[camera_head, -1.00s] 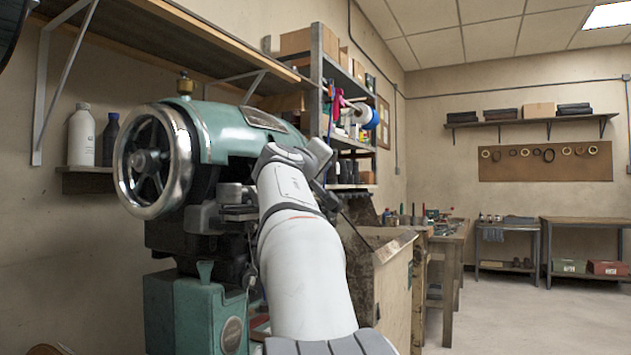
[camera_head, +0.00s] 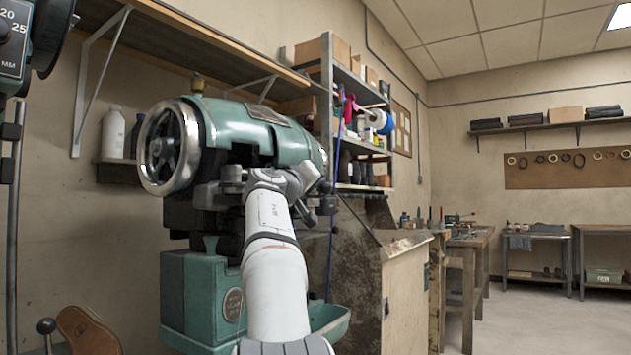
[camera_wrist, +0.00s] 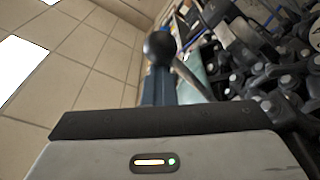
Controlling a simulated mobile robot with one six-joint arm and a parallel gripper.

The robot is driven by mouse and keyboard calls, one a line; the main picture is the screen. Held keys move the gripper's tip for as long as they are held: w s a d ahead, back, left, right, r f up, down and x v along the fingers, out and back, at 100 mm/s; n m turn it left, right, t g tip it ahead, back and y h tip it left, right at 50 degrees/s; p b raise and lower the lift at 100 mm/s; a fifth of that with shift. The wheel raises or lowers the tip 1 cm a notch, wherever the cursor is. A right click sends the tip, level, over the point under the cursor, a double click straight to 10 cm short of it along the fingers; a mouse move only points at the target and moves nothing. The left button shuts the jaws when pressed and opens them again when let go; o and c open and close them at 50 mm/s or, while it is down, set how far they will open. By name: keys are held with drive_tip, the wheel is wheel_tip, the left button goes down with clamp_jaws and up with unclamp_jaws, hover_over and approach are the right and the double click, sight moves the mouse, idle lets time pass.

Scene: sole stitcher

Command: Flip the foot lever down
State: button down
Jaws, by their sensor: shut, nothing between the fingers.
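The teal sole stitcher (camera_head: 250,130) stands left of centre in the head view, with a chrome-rimmed handwheel (camera_head: 168,147). In the wrist view a black ball knob (camera_wrist: 158,45) shows just beyond my gripper (camera_wrist: 160,80). A thin metal rod (camera_wrist: 192,78) runs close beside it. The knob looks like a lever's end, but I cannot tell for sure that it belongs to the foot lever. My fingers are shut and empty, with the tips close to the knob; contact cannot be told. In the head view my wrist is against the machine's front, and the foot lever cannot be made out.
Dark machine linkages (camera_wrist: 275,85) crowd the right of the wrist view. A worn cabinet (camera_head: 400,290) stands right of the machine. Another ball-ended lever (camera_head: 46,326) and a brown leather piece (camera_head: 88,332) are at lower left. Open floor (camera_head: 530,320) lies at right.

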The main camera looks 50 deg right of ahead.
drive_tip(key=shift+w+d+f, duration=0.1)
drive_tip(key=shift+d+f, duration=0.05)
drive_tip(key=shift+f, duration=0.4)
drive_tip(key=shift+w+d+f, duration=0.15)
drive_tip(key=shift+d+f, duration=0.05)
drive_tip(key=shift+f, duration=0.4)
drive_tip(key=shift+w+d+f, duration=0.1)
drive_tip(key=shift+d+f, duration=0.05)
drive_tip(key=shift+f, duration=0.4)
drive_tip(key=shift+a+f+b, duration=0.1)
drive_tip(key=shift+b, duration=0.2)
drive_tip(key=s+a+r+b, duration=0.2)
drive_tip(key=a+b, duration=0.2)
drive_tip(key=a, duration=0.6)
drive_tip(key=shift+s+a, duration=0.3)
drive_tip(key=shift+s, duration=0.1)
